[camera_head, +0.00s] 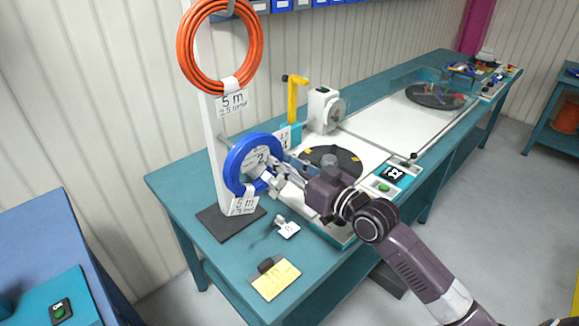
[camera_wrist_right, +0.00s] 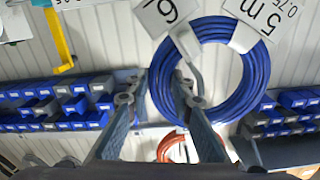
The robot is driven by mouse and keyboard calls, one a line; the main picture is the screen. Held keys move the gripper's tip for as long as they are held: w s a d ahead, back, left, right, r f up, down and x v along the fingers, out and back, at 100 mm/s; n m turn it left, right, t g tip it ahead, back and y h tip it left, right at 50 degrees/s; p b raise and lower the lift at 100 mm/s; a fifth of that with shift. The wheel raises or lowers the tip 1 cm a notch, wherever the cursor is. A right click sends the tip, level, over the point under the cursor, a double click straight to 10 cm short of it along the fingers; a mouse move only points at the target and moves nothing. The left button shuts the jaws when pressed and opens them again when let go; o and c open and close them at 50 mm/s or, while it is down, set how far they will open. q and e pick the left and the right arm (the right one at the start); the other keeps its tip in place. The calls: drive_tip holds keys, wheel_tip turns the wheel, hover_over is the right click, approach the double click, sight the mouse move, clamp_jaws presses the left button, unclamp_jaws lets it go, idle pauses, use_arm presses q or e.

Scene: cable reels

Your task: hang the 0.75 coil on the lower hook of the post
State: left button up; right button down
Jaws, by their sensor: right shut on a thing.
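The blue coil (camera_head: 233,168) with a white "5 m" tag (camera_head: 243,204) is at the lower part of the white post (camera_head: 217,130). In the right wrist view the blue coil (camera_wrist_right: 256,78) shows its 0.75 tag (camera_wrist_right: 262,17). My right gripper (camera_head: 268,178) is shut on the coil; in the wrist view its fingers (camera_wrist_right: 158,98) stand either side of the ring's left part. A grey peg end (camera_head: 224,139) shows at the coil's upper left. I cannot tell whether the lower hook passes through the ring. My left gripper is not in view.
An orange coil (camera_head: 188,58) hangs on the upper hook of the post. The post's dark base (camera_head: 225,222) stands on the teal bench (camera_head: 180,188). A yellow arm (camera_head: 292,100), a turntable (camera_head: 345,158) and a small tag (camera_head: 288,230) are nearby. A yellow card (camera_head: 277,280) lies in front.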

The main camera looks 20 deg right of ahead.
drive_tip(key=w+a+f+b, duration=0.2)
drive_tip(key=w+b, duration=0.1)
drive_tip(key=w, duration=0.3)
drive_tip(key=shift+w+a+f+b, duration=0.2)
drive_tip(key=shift+w+f+b, duration=0.1)
drive_tip(key=shift+f, duration=0.05)
idle(0.5)
drive_tip(key=c, duration=1)
unclamp_jaws()
drive_tip(key=shift+f, duration=0.1)
drive_tip(key=shift+o, duration=0.2)
drive_tip(key=shift+p+v, duration=0.8)
drive_tip(key=shift+v, duration=2.05)
drive_tip(key=shift+p+v, duration=0.4)
drive_tip(key=shift+v, duration=2.3)
